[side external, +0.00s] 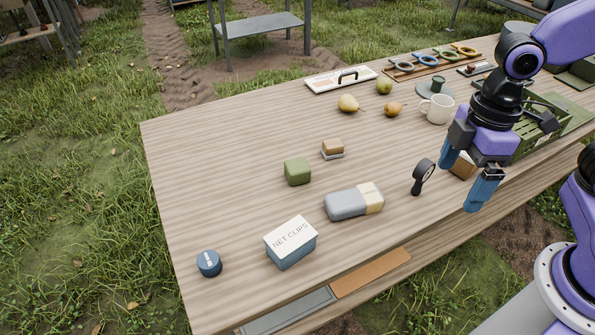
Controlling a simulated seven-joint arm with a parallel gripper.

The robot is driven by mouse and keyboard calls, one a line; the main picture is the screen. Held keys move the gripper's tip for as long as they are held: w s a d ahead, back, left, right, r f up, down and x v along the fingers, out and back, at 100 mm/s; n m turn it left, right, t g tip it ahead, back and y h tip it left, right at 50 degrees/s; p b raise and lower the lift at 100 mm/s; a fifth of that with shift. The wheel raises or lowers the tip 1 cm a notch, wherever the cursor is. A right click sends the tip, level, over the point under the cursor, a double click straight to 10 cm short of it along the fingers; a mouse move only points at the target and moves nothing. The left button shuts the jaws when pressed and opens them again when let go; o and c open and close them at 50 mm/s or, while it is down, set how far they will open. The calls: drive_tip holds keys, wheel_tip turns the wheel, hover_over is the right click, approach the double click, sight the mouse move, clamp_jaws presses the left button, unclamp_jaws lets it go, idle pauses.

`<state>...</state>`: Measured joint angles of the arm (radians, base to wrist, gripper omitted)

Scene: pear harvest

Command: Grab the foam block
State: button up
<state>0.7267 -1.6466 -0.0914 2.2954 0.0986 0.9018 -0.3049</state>
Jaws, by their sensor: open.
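A green block with rounded edges (297,172) sits on the wooden table, left of its middle; it looks most like the foam block. A smaller block with a tan top and pale grey base (333,150) lies just behind it to the right. My gripper (462,182) is at the right side of the table, well to the right of the green block. Its two blue fingers are apart, with nothing visibly held. A tan box (462,165) shows partly behind the fingers; whether it is between or beyond them I cannot tell.
A black round-headed tool (423,177) stands left of my gripper. Pears (348,103), a white mug (437,109) and a green crate (540,125) are farther back. The table's left part is clear.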

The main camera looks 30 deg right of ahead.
drive_tip(key=w+a+f+y, duration=0.1)
drive_tip(key=w+a, duration=0.5)
drive_tip(key=w, duration=0.5)
drive_tip(key=n+t+y, duration=0.1)
drive_tip(key=n+y, duration=0.2)
hover_over(299, 164)
drive_tip(key=d, duration=0.6)
wheel_tip(299, 164, down, 9)
drive_tip(key=x, duration=1.1)
drive_tip(key=shift+s+d+f, duration=0.25)
drive_tip(key=shift+s+f, duration=0.05)
drive_tip(key=shift+f, duration=0.15)
drive_tip(key=shift+x, duration=2.75)
drive_tip(key=shift+s+a+r, duration=0.1)
drive_tip(key=shift+a, duration=0.05)
drive_tip(key=c, duration=1)
